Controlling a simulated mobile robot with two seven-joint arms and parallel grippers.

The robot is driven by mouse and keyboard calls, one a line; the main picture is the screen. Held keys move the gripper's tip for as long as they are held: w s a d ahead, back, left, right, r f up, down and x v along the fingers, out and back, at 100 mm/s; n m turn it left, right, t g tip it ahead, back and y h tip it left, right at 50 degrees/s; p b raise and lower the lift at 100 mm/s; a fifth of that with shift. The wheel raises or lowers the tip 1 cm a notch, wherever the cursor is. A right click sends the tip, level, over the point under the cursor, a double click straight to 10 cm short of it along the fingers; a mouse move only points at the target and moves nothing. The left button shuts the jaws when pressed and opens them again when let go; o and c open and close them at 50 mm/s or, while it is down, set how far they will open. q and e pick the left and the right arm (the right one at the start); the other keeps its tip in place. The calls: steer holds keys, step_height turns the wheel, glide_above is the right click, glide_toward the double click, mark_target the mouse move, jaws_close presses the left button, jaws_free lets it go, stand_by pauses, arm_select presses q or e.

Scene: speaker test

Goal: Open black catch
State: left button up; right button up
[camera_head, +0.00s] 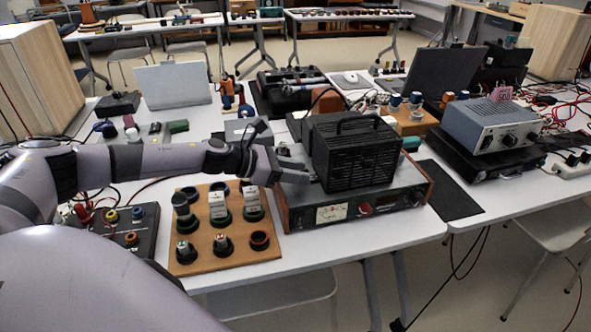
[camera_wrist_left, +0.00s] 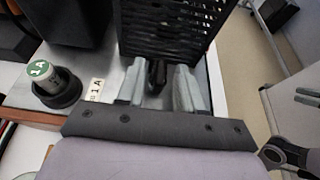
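A black ribbed box (camera_head: 352,155) with a carrying handle on top stands on the long silver instrument. In the left wrist view its slatted side (camera_wrist_left: 172,28) fills the top middle. A small black catch (camera_wrist_left: 157,74) sticks out low at that side, towards my gripper. My left gripper (camera_head: 300,172) reaches from the left to the box's left side. In the left wrist view its two grey fingers (camera_wrist_left: 158,92) are apart, one on each side of the catch, with gaps beside it. The catch is not clear in the head view.
The silver instrument (camera_head: 385,209) with wooden sides lies beneath the box. A wooden board (camera_head: 247,254) with several knobs and jacks lies at its left, below my left arm. A grey power supply (camera_head: 491,125) stands at the right. A dark mat (camera_head: 448,190) lies between them.

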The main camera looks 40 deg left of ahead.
arm_select(q)
jaws_close()
